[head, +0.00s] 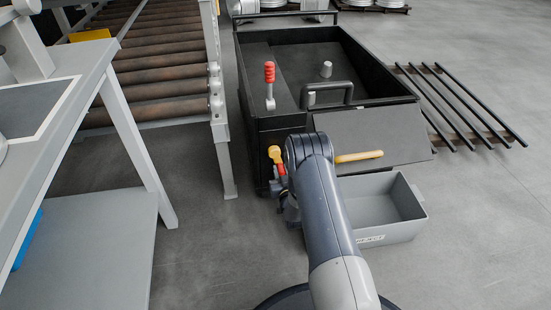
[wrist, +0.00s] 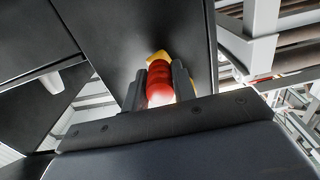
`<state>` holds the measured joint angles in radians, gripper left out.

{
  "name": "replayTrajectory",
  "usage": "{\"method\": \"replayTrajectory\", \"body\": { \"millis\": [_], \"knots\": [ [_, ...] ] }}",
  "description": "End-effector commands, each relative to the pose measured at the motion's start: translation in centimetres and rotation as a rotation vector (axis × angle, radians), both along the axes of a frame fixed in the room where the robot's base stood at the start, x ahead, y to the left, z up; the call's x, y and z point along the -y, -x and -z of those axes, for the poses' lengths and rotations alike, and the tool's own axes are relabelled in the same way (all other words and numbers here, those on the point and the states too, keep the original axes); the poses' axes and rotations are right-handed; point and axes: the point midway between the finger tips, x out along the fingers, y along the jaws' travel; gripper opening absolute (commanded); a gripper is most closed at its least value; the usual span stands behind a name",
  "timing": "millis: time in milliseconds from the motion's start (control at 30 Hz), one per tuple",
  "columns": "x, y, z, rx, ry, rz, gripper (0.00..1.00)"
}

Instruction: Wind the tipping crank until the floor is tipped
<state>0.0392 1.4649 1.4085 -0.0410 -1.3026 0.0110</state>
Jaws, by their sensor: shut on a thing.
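The tipping crank (head: 276,154) shows a yellow arm and a red grip at the front left corner of a black box-shaped furnace (head: 264,125). My gripper (wrist: 160,82) is shut on the red crank grip (wrist: 159,88), with one dark finger on each side. The yellow crank arm (wrist: 158,57) shows just beyond the grip in the wrist view. In the head view my arm hides most of the gripper. The dark floor (head: 345,85) lies inside the open-topped furnace; its tilt is hard to tell.
A red-handled lever (head: 269,80) stands on the furnace. A dark front flap (head: 385,130) with a yellow handle (head: 360,156) is above a grey bin (head: 405,200). A roller conveyor (head: 160,80) and grey workbench (head: 120,95) are left; black bars (head: 465,105) lie right.

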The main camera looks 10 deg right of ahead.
Motion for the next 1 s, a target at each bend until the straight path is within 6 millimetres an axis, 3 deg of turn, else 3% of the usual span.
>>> {"method": "replayTrajectory", "body": {
  "millis": [500,833,1000],
  "knots": [
    [2.9,0.0,-1.8,0.001,-0.001,0.007,0.0],
    [3.0,0.0,-2.0,0.002,-0.001,0.006,0.0],
    [3.4,-0.1,-3.1,0.004,-0.001,0.006,0.0]
  ]
}}
